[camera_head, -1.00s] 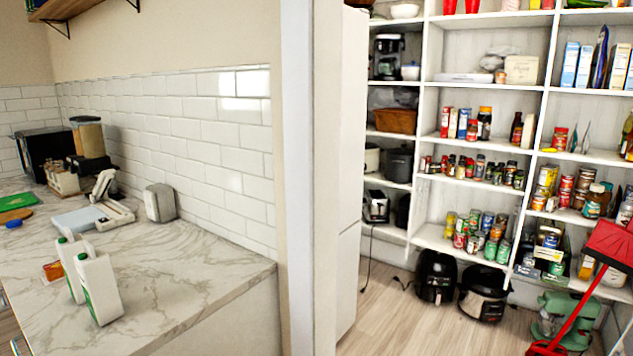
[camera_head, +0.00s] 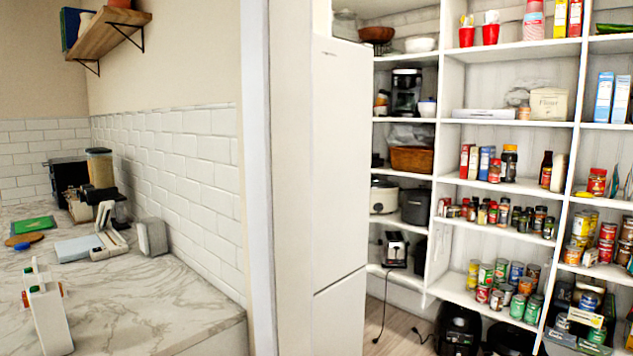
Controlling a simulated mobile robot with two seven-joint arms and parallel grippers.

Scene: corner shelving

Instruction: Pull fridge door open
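A tall white fridge (camera_head: 340,190) stands in the middle of the head view, just past a white door frame edge. Its upper and lower parts meet at a slanted seam, and both look shut. I see it at a steep angle, and no handle can be made out. Neither of my grippers is in view.
A marble counter (camera_head: 150,300) with white cartons (camera_head: 50,320) fills the lower left. A wall end with a white frame (camera_head: 257,180) stands between counter and fridge. Pantry shelves (camera_head: 500,182) with jars and cans line the right. A strip of wooden floor (camera_head: 398,325) shows beside the fridge.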

